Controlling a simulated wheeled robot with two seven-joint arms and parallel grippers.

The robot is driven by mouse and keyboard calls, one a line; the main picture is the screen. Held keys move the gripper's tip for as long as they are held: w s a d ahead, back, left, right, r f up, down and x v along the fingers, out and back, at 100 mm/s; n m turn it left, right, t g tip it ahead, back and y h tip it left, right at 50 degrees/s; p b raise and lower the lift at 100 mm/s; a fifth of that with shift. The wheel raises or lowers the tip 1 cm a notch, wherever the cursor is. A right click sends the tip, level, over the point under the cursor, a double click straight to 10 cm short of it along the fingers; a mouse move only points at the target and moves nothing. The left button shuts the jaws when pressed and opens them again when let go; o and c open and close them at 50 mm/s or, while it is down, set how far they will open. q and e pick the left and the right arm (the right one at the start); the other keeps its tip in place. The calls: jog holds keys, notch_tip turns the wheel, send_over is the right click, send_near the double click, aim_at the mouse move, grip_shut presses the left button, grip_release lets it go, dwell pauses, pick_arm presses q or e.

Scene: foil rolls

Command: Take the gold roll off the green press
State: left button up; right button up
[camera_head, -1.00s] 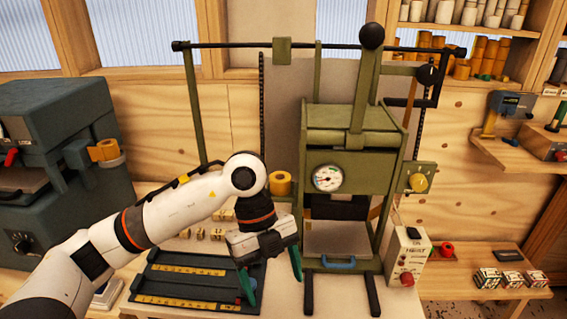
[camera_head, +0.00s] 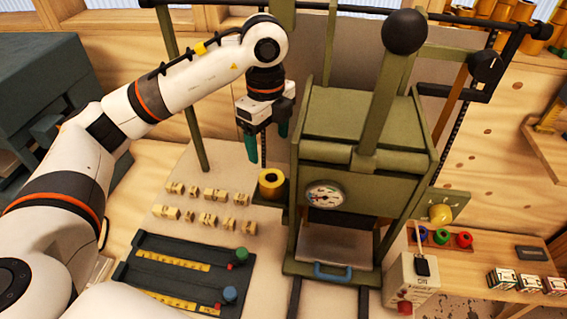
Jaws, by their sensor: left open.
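The green press (camera_head: 360,130) stands in the middle with a dial on its front and a black-knobbed lever. A gold roll (camera_head: 272,186) with a dark hole in its top sits upright at the press's left side, on a small dark ledge. My left gripper (camera_head: 267,149), with green fingers, is open and empty. In the picture it is just above the gold roll, apart from it, fingers pointing down. A yellow round piece (camera_head: 440,214) is on the press's right bracket; I cannot tell if it is a roll or a knob. My right gripper is not in view.
Several small wooden type pieces (camera_head: 210,194) lie left of the press, behind a dark tray (camera_head: 170,292) with yellow strips. A grey machine (camera_head: 50,90) stands at the left. A white control box (camera_head: 411,280) and small colored spools (camera_head: 442,236) are at the right.

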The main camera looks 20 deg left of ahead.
pick_arm(q)
jog(key=p, duration=0.2)
send_over(272, 177)
jog(key=f, duration=0.5)
jog(key=shift+a+f, duration=0.3)
jog(key=shift+f, duration=0.35)
jog(key=f+p, duration=0.2)
jog(key=f, duration=0.1)
jog(key=f+p, duration=0.1)
jog(key=shift+s+d+f, duration=0.1)
jog(key=shift+d+f, duration=0.2)
jog(key=shift+f, duration=0.4)
jog(key=c, duration=1.1)
